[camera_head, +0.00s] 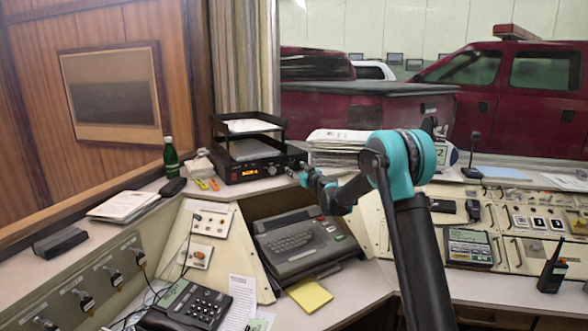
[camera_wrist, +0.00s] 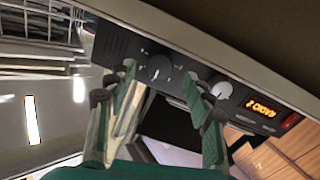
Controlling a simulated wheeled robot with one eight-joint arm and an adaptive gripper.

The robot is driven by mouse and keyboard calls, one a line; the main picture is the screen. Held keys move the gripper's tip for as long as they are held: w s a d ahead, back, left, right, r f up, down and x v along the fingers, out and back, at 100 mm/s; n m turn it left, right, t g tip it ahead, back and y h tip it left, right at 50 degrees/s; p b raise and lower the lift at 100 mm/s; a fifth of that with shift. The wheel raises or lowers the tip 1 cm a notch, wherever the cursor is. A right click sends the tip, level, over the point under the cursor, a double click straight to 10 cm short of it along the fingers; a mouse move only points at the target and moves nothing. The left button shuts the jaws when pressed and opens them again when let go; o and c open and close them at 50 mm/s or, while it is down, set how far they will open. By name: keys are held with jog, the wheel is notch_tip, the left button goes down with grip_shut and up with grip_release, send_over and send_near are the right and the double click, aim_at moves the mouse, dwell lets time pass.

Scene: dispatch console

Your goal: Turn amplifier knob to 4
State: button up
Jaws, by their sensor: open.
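The amplifier (camera_head: 246,169) is a black box with an orange display on the counter at the back, under a black tray rack. In the wrist view its front panel (camera_wrist: 195,78) runs slantwise, with a dark round knob (camera_wrist: 158,68) and a paler knob (camera_wrist: 221,90) near the lit display (camera_wrist: 261,106). My gripper (camera_head: 297,172) is at the right end of the amplifier's front. In the wrist view my gripper (camera_wrist: 158,90) is open, its teal fingers spread with the dark knob between them in the picture. I cannot tell whether they touch it. The knob's marks are too small to read.
The tray rack (camera_head: 248,127) stands over the amplifier, and a stack of papers (camera_head: 338,140) lies to its right. A green bottle (camera_head: 170,156) stands to the left. A typewriter-like keyboard machine (camera_head: 298,243) sits below, in front.

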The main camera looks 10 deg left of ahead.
aim_at(291, 165)
jog(key=shift+x, duration=1.3)
jog(key=shift+c, duration=0.2)
jog(key=c, duration=1.1)
